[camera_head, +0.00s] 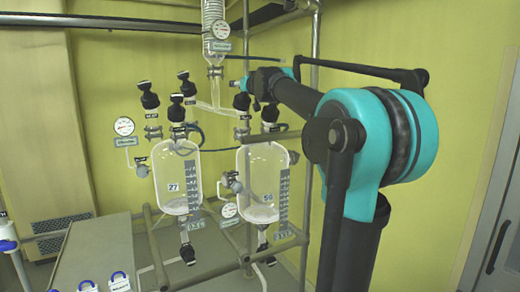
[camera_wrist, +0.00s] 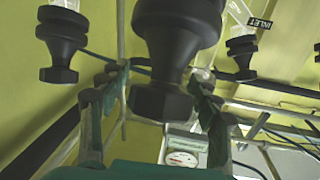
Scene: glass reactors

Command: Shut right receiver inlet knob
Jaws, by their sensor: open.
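The right receiver (camera_head: 262,178), a clear glass vessel marked 56, hangs in the frame with black knobs above it. One black knob (camera_head: 241,101) is on its upper left and another knob (camera_head: 270,114) is closer to its top. My gripper (camera_head: 258,98) is beside these knobs and partly hides them. In the wrist view my gripper (camera_wrist: 157,78) is open, with a large black knob (camera_wrist: 172,45) between its fingers in the picture; I cannot tell if they touch. Another knob (camera_wrist: 241,58) on the right has an INLET label (camera_wrist: 260,23) beside it.
The left receiver (camera_head: 178,180), marked 27, stands beside it with its own knobs (camera_head: 149,95). A glass column (camera_head: 215,40) rises above. Metal frame bars (camera_head: 317,130) run close to my arm. A pressure gauge (camera_wrist: 182,159) shows low in the wrist view.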

